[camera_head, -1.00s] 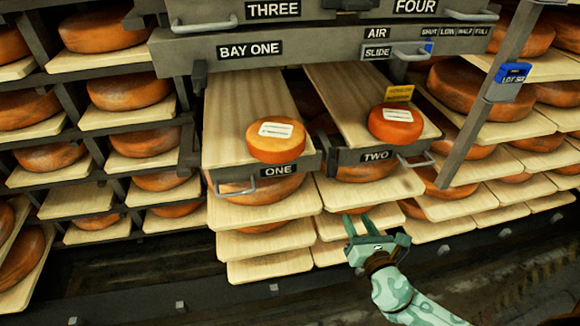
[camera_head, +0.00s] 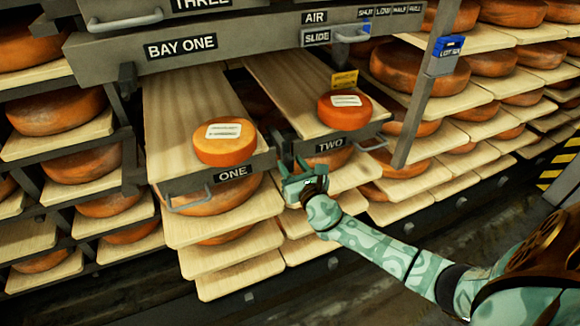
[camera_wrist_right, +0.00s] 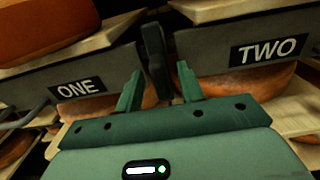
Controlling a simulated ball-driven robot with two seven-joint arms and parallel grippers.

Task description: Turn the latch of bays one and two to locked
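The bay ONE drawer front (camera_head: 205,185) and bay TWO drawer front (camera_head: 352,136) are side by side, both pulled out. A dark upright bar, which looks like a latch (camera_wrist_right: 155,55), stands in the gap between the ONE and TWO fronts in the right wrist view. In the head view it is small and partly hidden by the gripper, so I cannot tell its setting. My right gripper (camera_head: 293,166) is at this gap. Its fingers (camera_wrist_right: 160,90) are apart, one on each side of the bar, and contact is not clear. My left gripper is not in view.
An orange cheese wheel (camera_head: 225,141) lies on board ONE and another (camera_head: 344,109) on board TWO. Drawer handles (camera_head: 190,203) stick out at the front. Above is the grey BAY ONE beam (camera_head: 240,45) with an AIR slide. A post with a blue lock box (camera_head: 447,50) stands right.

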